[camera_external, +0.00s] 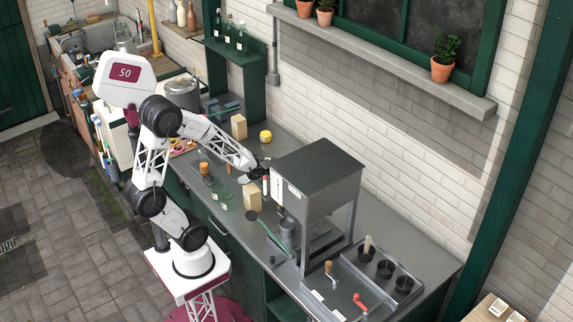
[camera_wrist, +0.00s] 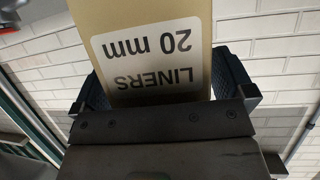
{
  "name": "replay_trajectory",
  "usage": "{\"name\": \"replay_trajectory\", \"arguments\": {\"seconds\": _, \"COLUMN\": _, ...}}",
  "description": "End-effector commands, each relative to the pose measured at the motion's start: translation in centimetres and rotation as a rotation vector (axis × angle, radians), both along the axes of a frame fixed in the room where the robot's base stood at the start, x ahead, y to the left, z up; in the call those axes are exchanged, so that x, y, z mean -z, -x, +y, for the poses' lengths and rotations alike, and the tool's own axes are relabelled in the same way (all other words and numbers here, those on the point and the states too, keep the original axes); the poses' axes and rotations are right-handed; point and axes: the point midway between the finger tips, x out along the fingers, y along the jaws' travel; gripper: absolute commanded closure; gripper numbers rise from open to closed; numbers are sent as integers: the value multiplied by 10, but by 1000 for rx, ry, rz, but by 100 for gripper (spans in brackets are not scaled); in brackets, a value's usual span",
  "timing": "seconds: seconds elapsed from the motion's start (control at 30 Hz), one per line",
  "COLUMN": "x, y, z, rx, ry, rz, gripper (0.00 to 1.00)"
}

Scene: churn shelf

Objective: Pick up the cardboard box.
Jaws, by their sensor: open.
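Two small tan boxes show in the external view: one box (camera_external: 253,197) stands on the counter just below my gripper, the other box (camera_external: 239,126) stands farther back near the wall. My gripper (camera_external: 262,172) is at the left side of the grey machine, small and dark in that view. In the wrist view, a tan cardboard box (camera_wrist: 245,8) with a white label reading "LINERS 20 mm", upside down, fills the space between the dark fingers (camera_wrist: 165,85). The fingers are open, one on each side of it. I cannot tell which counter box this is, or whether the fingers touch it.
The grey machine (camera_external: 318,172) stands close to the right of my gripper. A white brick wall (camera_external: 400,165) runs behind the counter.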

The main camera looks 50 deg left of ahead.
Motion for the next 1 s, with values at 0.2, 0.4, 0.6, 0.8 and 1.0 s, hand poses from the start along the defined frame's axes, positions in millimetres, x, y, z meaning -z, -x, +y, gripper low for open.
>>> {"name": "replay_trajectory", "arguments": {"seconds": 0.2, "x": 1, "y": -2, "z": 0, "rx": 0, "ry": 0, "rz": 0, "gripper": 0}}
{"name": "replay_trajectory", "arguments": {"seconds": 0.4, "x": 1, "y": -2, "z": 0, "rx": 0, "ry": 0, "rz": 0, "gripper": 0}}
{"name": "replay_trajectory", "arguments": {"seconds": 0.6, "x": 1, "y": -2, "z": 0, "rx": 0, "ry": 0, "rz": 0, "gripper": 0}}
{"name": "replay_trajectory", "arguments": {"seconds": 0.8, "x": 1, "y": -2, "z": 0, "rx": 0, "ry": 0, "rz": 0, "gripper": 29}}
{"name": "replay_trajectory", "arguments": {"seconds": 1.0, "x": 1, "y": -2, "z": 0, "rx": 0, "ry": 0, "rz": 0, "gripper": 60}}
